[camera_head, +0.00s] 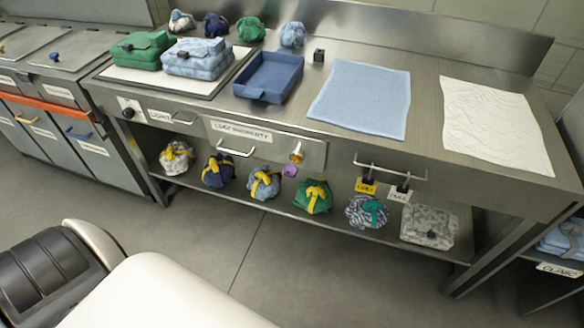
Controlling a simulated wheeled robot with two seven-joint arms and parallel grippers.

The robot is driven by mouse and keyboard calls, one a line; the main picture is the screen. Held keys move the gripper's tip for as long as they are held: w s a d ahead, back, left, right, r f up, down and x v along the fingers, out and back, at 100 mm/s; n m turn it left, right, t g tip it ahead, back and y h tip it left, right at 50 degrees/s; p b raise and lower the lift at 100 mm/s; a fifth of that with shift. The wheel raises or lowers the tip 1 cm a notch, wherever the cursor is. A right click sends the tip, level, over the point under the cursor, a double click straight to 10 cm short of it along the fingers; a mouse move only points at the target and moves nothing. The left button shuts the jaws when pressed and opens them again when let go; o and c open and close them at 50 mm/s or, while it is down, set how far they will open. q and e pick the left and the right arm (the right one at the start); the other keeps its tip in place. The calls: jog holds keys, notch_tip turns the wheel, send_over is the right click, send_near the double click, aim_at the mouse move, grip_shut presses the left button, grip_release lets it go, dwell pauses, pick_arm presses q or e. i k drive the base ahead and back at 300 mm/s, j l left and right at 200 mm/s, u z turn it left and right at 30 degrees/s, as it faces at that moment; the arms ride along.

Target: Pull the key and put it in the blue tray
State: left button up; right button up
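A gold key (297,153) sits at a lock on the front of a drawer (240,133) whose label seems to read "LOST PROPERTY". A purple tag (290,170) hangs just below it. The blue tray (268,78) stands on the steel counter above the drawer, left of centre, and looks empty. Neither of my grippers shows in the head view.
Folded green and pale blue bags (197,58) sit left of the tray, with several bundled bags behind. A blue cloth (360,98) and white cloth (495,125) lie right. Bundled bags (313,197) fill the lower shelf. Tags (366,187) hang from a rail.

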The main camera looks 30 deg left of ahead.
aim_at(271, 79)
jog(key=i+l+u, duration=0.1)
jog(key=i+l, duration=0.25)
jog(key=i, duration=0.25)
jog(key=i+l+u, duration=0.15)
jog(key=i+l, duration=0.2)
jog(key=i, duration=0.2)
